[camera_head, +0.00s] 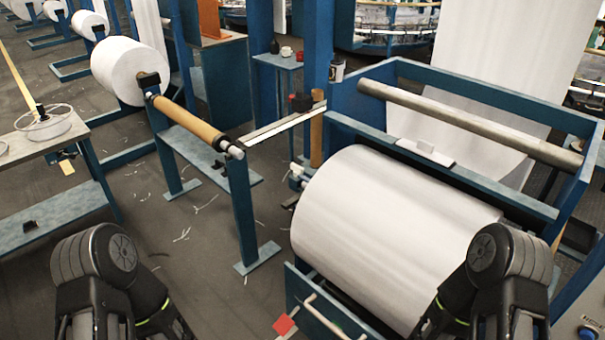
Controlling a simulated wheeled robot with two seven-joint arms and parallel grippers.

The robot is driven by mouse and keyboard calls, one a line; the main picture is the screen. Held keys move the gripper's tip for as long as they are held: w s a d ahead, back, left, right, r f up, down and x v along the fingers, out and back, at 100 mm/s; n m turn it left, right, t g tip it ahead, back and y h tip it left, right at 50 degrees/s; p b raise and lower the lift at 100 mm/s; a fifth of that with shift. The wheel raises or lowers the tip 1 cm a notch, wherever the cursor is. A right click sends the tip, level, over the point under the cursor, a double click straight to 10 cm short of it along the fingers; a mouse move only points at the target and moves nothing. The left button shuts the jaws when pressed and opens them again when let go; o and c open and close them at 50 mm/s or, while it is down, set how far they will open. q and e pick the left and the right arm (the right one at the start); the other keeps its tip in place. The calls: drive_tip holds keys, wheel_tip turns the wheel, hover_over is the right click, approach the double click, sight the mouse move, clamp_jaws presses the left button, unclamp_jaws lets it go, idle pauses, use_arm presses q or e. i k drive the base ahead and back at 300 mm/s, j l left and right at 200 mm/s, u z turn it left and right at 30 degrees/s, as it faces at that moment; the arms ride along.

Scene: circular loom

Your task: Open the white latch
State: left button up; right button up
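A small white latch-like piece (426,152) sits on the blue crossbar above the large white roll (385,235), on the right half of the head view. It lies flat along the bar; whether it is the latch, and whether it is open or shut, I cannot tell. A pale bar handle (322,318) is at the front of the machine, below the roll. Only dark links of my two arms show, at the bottom left and bottom right. Neither gripper's fingers are in view.
The blue loom frame (480,75) with a grey roller (470,122) surrounds the roll. A stand with a brown roller (188,117) is left of it, and a grey-topped table (40,140) is at far left. Grey floor (185,265) with white scraps lies between.

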sight(297, 171)
drive_tip(key=i+j+z, duration=0.15)
drive_tip(key=z, duration=1)
drive_tip(key=i+j+z, duration=0.1)
drive_tip(key=j+z, duration=0.35)
drive_tip(key=j, duration=0.35)
drive_tip(key=j+z, duration=0.4)
drive_tip(key=j, duration=0.4)
drive_tip(key=k+j+z, duration=0.2)
drive_tip(key=j+z, duration=0.25)
drive_tip(key=j, duration=0.35)
drive_tip(key=k+j, duration=0.1)
drive_tip(key=j, duration=0.3)
drive_tip(key=k+j, duration=0.1)
drive_tip(key=j, duration=0.35)
drive_tip(key=k+j, duration=0.1)
drive_tip(key=j, duration=0.3)
drive_tip(key=k+j, duration=0.1)
drive_tip(key=j, duration=0.35)
drive_tip(key=k+j+z, duration=0.1)
drive_tip(key=j, duration=0.3)
drive_tip(key=k+j, duration=0.1)
drive_tip(key=j, duration=0.35)
drive_tip(key=k+j, duration=0.1)
drive_tip(key=j, duration=0.3)
